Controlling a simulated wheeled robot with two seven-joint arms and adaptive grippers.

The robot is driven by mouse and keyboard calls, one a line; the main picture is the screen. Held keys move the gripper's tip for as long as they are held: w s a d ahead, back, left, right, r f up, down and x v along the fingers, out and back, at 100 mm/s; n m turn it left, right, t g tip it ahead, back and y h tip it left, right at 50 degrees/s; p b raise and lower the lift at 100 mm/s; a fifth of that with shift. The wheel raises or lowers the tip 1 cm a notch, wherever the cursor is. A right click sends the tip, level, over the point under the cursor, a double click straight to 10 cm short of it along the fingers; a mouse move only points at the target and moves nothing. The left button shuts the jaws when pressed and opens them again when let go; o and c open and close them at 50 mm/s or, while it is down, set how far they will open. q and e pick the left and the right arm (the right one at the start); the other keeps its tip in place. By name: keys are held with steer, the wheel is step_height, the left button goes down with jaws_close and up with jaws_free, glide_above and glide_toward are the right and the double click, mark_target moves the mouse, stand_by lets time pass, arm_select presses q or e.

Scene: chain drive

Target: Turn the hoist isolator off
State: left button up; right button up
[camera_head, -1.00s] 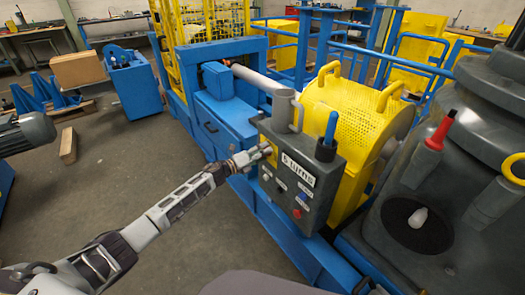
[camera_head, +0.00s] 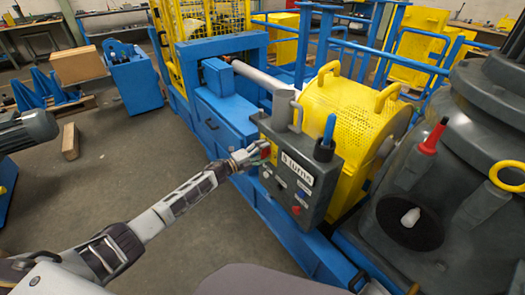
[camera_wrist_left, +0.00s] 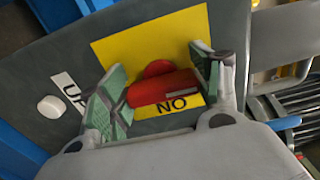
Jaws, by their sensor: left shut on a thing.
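The hoist isolator is a red rotary handle (camera_wrist_left: 160,86) on a yellow plate (camera_wrist_left: 125,48) on the grey control box (camera_head: 318,200). In the left wrist view its printed word reads upside down as "NO", below the red handle. My left gripper (camera_head: 262,153) is at the box's upper left corner, shut on the red handle. In the left wrist view the green-padded fingers of the left gripper (camera_wrist_left: 162,88) stand on either side of the handle. In the head view the gripper hides most of the isolator. My right gripper is not in view.
The box also carries a white button (camera_wrist_left: 50,106), a red button (camera_head: 295,210) and a blue-handled lever (camera_head: 329,130). A yellow perforated drum guard (camera_head: 350,115) stands behind it. The blue frame (camera_head: 285,225) runs below. Open floor (camera_head: 110,175) lies left.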

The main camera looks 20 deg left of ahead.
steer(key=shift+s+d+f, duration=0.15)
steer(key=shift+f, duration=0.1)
arm_select(q)
steer(key=o, duration=1)
steer(key=shift+v, duration=6)
steer(key=shift+n, duration=0.4)
